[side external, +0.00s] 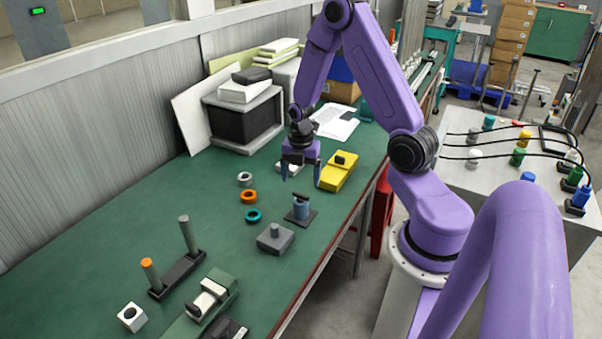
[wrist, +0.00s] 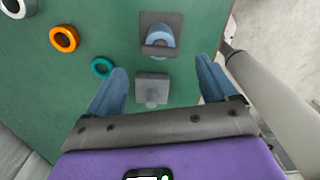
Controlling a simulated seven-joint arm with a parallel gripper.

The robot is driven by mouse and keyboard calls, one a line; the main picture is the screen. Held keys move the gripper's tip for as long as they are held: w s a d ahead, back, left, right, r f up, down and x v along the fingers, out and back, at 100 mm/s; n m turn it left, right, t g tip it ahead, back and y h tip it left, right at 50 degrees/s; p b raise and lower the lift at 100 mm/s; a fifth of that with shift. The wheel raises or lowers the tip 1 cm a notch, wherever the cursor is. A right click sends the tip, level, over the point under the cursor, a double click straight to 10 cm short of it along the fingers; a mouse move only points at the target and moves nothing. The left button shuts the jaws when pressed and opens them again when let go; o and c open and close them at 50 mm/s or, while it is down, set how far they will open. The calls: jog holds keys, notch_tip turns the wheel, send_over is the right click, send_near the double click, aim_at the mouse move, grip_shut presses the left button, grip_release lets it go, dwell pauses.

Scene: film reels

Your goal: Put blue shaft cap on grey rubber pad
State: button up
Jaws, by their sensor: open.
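The blue shaft cap (side external: 301,208) is a short blue cylinder, upright on a thin dark grey square, which looks like the grey rubber pad (side external: 309,220). In the wrist view the cap (wrist: 160,37) and the dark square (wrist: 148,18) show beyond the fingertips, near the top middle. My gripper (side external: 301,187) is open and empty, pointing down above the table. In the wrist view its two blue fingers (wrist: 166,72) are wide apart, with nothing gripped. A grey block with a knob (side external: 276,240) stands beside the cap; it shows between the fingers in the wrist view (wrist: 152,83).
White, orange (side external: 249,197) and teal rings lie left of the cap. A yellow block (side external: 338,171) with a black knob lies behind it. A dark rack with two posts (side external: 178,275) stands at the front left. Boxes (side external: 244,115) stand at the back. The green table (side external: 110,235) is clear at left.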

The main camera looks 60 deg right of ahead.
jog(key=shift+r, duration=0.3)
jog(key=s+a+r+m, duration=0.25)
jog(key=a+r, duration=0.25)
jog(key=a, duration=0.3)
jog(key=s+a+r+m, duration=0.1)
jog(key=s+a+r, duration=0.3)
jog(key=a, duration=0.5)
jog(key=s+a+r+m, duration=0.2)
jog(key=s+r, duration=0.1)
jog(key=s, duration=0.4)
jog(key=s+a+r+m, duration=0.3)
jog(key=s+r, duration=0.1)
jog(key=s, duration=0.4)
jog(key=shift+a+r, duration=0.15)
jog(key=shift+r, duration=0.05)
